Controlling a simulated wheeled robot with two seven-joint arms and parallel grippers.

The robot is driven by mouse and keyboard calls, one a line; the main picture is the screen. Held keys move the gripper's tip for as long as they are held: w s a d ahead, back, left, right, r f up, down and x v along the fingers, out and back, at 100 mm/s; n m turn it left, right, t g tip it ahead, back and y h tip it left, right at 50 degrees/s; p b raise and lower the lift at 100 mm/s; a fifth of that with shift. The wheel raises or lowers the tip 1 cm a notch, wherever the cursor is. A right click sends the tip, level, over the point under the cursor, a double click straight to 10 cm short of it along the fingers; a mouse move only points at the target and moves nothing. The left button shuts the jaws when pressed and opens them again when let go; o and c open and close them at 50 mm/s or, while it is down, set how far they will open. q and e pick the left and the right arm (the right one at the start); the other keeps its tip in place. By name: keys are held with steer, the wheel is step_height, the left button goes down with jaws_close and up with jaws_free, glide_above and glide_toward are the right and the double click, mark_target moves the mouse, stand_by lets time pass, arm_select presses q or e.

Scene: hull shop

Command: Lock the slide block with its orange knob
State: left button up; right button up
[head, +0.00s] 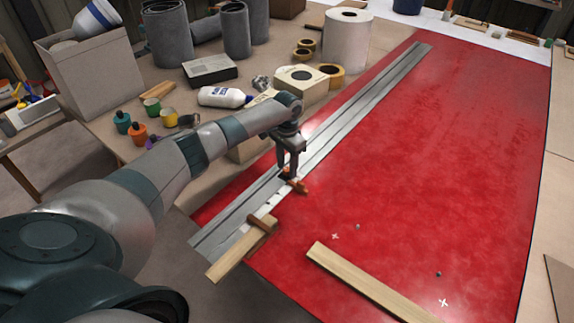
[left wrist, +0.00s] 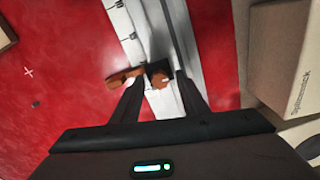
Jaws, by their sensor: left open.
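The long grey metal rail (head: 345,118) runs diagonally over the red sheet. A small dark slide block (left wrist: 158,67) sits on it, with its orange knob (left wrist: 160,82) toward my left gripper. My left gripper (head: 288,174) points down over the rail at the block and mostly hides it in the head view. In the left wrist view, its fingers (left wrist: 158,90) are open, one on either side of the knob; I cannot tell whether they touch it. A brown-orange piece (head: 298,186) sticks out beside the block; it also shows in the left wrist view (left wrist: 124,77). My right gripper is not in view.
A wooden strip (head: 232,262) with a brown piece (head: 262,224) lies at the rail's near end. Another wooden strip (head: 365,283) lies on the red sheet (head: 440,150), which is otherwise mostly clear. Tape rolls, a white bottle (head: 222,97) and a cardboard box (left wrist: 283,62) crowd the left side.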

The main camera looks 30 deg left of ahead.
arm_select(q)
jaws_close()
